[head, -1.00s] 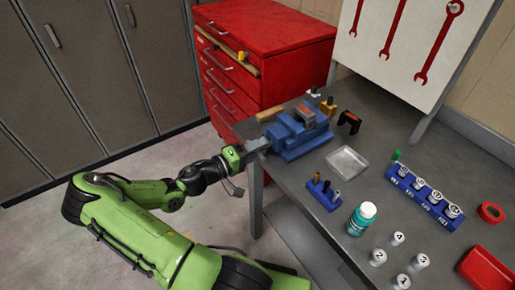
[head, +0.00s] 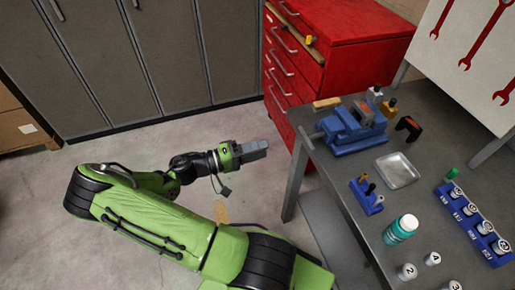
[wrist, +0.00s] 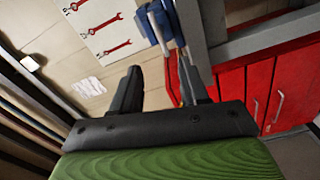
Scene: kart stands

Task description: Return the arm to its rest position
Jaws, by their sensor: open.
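My green arm reaches across the lower left of the head view. My gripper (head: 262,148) is left of the workbench (head: 318,190), over the floor and in front of the red cabinet. In the wrist view the two dark fingers of my gripper (wrist: 160,92) stand apart with nothing between them. The blue vise (head: 352,128) on the bench corner is to the right of my gripper and apart from it in the head view. A blue part, likely of the vise, shows beyond the fingers in the wrist view (wrist: 158,22).
A red drawer cabinet (head: 335,50) stands behind the bench. On the bench are a clear tray (head: 397,171), a blue holder (head: 367,197), a teal-labelled bottle (head: 400,229) and several numbered pots. Grey lockers (head: 170,50) line the back. Open floor (head: 130,150) lies to the left.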

